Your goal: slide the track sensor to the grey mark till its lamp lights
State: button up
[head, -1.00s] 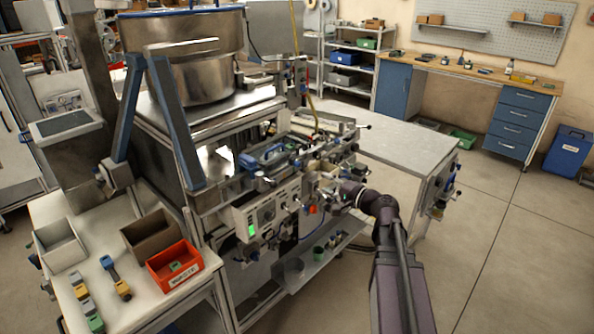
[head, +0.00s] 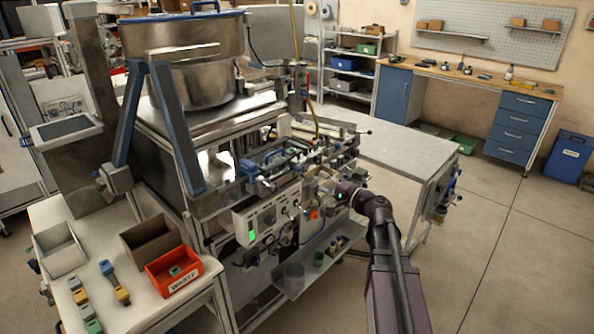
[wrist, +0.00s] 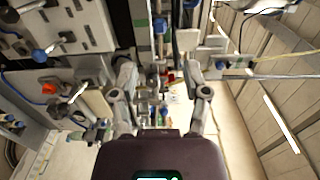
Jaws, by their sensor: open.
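My gripper (wrist: 160,78) is open, with one finger on each side of a narrow row of small machine parts in the wrist view. Small blue, dark and red parts (wrist: 163,77) show between and beyond the fingertips; I cannot tell which is the track sensor, or whether the fingers touch anything. In the head view my gripper (head: 330,187) is at the front of the machine, right of its control box, and its fingers are hard to make out. I cannot pick out the grey mark or a sensor lamp in either view.
A control box (head: 267,218) with a green display and knobs is left of my gripper. A metal bowl (head: 195,70) stands on the machine. A bare grey table (head: 405,155) is behind my arm.

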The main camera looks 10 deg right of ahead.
aim_at(300, 171)
jog(key=x, duration=1.1)
grip_shut()
